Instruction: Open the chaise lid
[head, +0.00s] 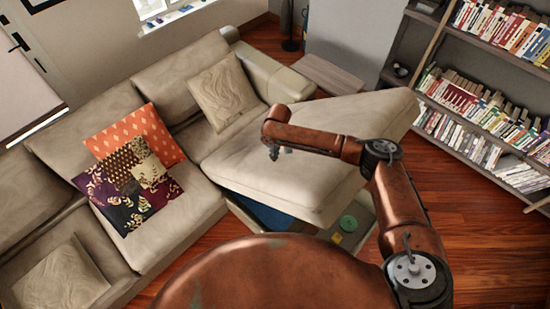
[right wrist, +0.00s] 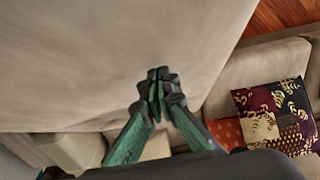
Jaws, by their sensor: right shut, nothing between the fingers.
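The chaise lid (head: 290,180) is the beige cushioned top of the sofa's chaise section. It is raised and tilted, with a gap under its near edge. The open storage box (head: 362,218) shows below it, partly hidden by the lid and my arm. My right gripper (head: 275,152) is over the lid's upper face in the head view, its fingers small there. In the right wrist view the right gripper (right wrist: 157,90) is shut and empty, in front of a broad beige surface of the lid (right wrist: 100,50). Whether it touches the lid I cannot tell. My left gripper is not in view.
A blue item (head: 262,213) and a green round item (head: 348,223) show in the box. The sofa (head: 150,245) with patterned cushions (head: 135,150) extends left. A bookshelf (head: 480,110) stands at the right. Wooden floor (head: 480,240) is clear between chaise and shelf.

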